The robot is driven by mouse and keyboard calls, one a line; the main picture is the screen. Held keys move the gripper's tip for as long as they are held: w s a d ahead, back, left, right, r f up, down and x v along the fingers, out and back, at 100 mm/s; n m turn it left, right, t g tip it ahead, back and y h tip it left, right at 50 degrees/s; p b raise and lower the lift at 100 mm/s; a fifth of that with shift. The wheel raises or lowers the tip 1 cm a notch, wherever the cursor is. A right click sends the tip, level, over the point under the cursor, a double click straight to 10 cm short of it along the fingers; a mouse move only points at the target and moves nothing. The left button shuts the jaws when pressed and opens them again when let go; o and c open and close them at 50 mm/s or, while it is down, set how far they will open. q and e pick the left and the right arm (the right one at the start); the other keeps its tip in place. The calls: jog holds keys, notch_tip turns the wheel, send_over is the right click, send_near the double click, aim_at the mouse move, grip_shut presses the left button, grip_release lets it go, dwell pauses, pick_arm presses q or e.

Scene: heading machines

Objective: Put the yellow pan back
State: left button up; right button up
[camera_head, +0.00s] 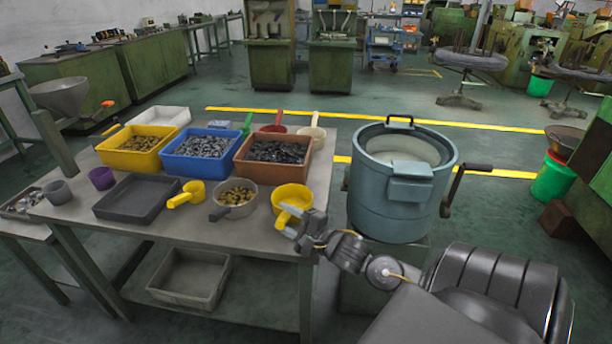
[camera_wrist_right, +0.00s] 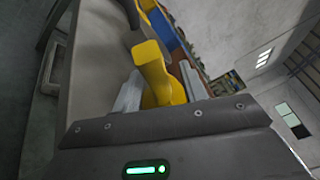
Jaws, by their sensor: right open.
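The yellow pan (camera_head: 295,194) sits upright at the front right corner of the table (camera_head: 230,232), its handle pointing to the front left. My right gripper (camera_head: 295,228) is at the handle. In the right wrist view the yellow handle (camera_wrist_right: 150,62) lies between the two open fingers of the gripper (camera_wrist_right: 160,92), with a gap visible beside at least one finger. The pan's bowl is mostly hidden in that view. A smaller yellow scoop (camera_head: 192,190) stands further left. My left gripper is not in view.
A grey pan with brass parts (camera_head: 236,192) stands just left of the yellow pan. Yellow (camera_head: 126,158), blue (camera_head: 190,169) and brown-red (camera_head: 262,173) bins stand behind. An empty dark tray (camera_head: 128,207) is at left. A blue-grey drum with a crank (camera_head: 390,207) stands right of the table.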

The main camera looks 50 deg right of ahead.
jog(key=s, duration=0.6)
jog(key=s+d, duration=0.1)
jog(key=s, duration=0.2)
jog(key=shift+s+d, duration=0.1)
jog(key=shift+s, duration=0.4)
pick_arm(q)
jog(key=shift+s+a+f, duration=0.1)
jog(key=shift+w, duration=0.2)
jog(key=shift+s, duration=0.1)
